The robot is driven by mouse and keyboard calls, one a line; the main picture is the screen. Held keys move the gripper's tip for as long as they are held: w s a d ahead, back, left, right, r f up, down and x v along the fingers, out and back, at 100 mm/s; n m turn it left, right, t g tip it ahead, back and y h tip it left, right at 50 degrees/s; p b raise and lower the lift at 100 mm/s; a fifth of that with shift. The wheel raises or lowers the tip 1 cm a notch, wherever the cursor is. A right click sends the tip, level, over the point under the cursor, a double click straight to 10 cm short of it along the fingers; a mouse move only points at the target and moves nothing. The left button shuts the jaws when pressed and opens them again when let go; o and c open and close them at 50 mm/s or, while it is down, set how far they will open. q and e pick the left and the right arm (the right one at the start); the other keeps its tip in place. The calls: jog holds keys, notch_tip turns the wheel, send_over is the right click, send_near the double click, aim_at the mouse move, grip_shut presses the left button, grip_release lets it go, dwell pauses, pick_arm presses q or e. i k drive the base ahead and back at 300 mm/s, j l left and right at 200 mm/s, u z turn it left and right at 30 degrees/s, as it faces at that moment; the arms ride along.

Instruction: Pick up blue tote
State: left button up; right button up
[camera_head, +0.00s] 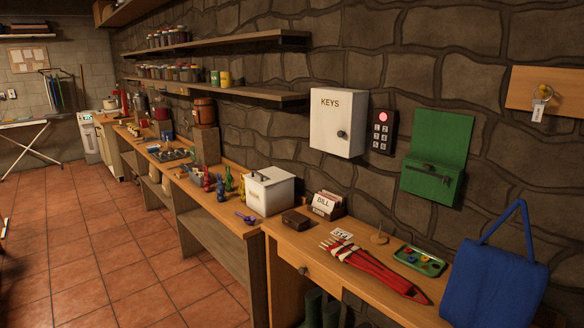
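The blue tote (494,278) stands upright at the right end of the wooden bench, in the lower right of the head view. It is a solid blue bag. Its blue strap handle (523,214) rises in a peaked loop above the bag's top. Neither of my grippers shows in this view.
Tiled floor (100,265) at left is mostly clear.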

aim_at(488, 287)
jog(key=z, duration=1.25)
jog(key=i+j, duration=0.05)
